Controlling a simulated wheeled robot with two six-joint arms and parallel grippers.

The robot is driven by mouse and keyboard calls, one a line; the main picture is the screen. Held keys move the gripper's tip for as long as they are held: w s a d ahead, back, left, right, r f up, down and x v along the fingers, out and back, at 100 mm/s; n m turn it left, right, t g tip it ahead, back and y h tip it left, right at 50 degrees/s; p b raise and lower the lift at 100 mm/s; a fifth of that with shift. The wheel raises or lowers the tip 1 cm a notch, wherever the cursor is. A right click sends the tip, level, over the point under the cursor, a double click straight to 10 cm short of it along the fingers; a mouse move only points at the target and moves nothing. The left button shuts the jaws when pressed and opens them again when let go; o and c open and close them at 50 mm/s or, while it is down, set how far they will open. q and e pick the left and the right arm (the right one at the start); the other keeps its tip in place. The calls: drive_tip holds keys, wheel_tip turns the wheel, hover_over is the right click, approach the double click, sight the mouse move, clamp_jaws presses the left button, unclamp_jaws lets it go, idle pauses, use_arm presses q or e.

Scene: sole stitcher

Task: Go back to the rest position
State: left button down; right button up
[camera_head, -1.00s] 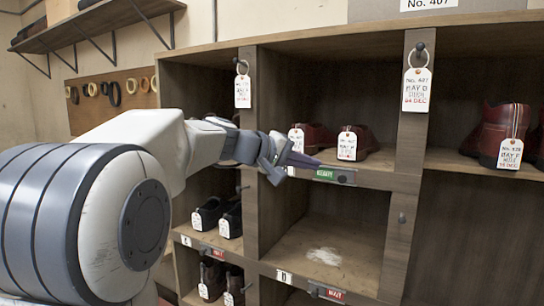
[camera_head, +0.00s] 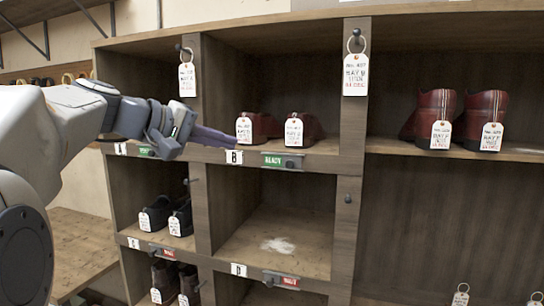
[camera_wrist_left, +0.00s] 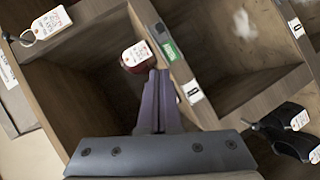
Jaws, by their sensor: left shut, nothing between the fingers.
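My left gripper (camera_head: 212,137) is shut and empty, its purple fingers together. In the left wrist view the closed fingers (camera_wrist_left: 157,95) point toward a tagged dark red shoe (camera_wrist_left: 140,60). A pair of dark red shoes (camera_head: 262,124) with white tags stands in the bay above the green READY plate (camera_head: 283,161). My right gripper is not in view.
The wooden shelf unit (camera_head: 350,150) has several bays with labels. Dark shoes (camera_head: 180,215) stand in the bay at lower left. Reddish-brown boots (camera_head: 487,110) stand at right. The bay below READY holds only a whitish patch (camera_head: 278,245). Tags hang from pegs.

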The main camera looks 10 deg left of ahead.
use_arm(q)
drive_tip(key=s+d+f+m+g+y, duration=0.1)
drive_tip(key=s+d+f+m+g, duration=0.35)
drive_tip(key=d+f, duration=0.6)
drive_tip(key=s+d+f+m+g, duration=0.2)
drive_tip(key=s+d+f+g, duration=0.45)
drive_tip(key=f, duration=0.65)
drive_tip(key=s+d+f+m+g+y, duration=0.1)
drive_tip(key=s+f+m+y, duration=0.4)
drive_tip(key=s+f, duration=0.9)
drive_tip(key=s+m, duration=0.2)
drive_tip(key=m, duration=0.1)
drive_tip(key=shift+s+d+f+y, duration=0.25)
drive_tip(key=shift+d+y, duration=0.05)
drive_tip(key=shift+d, duration=0.05)
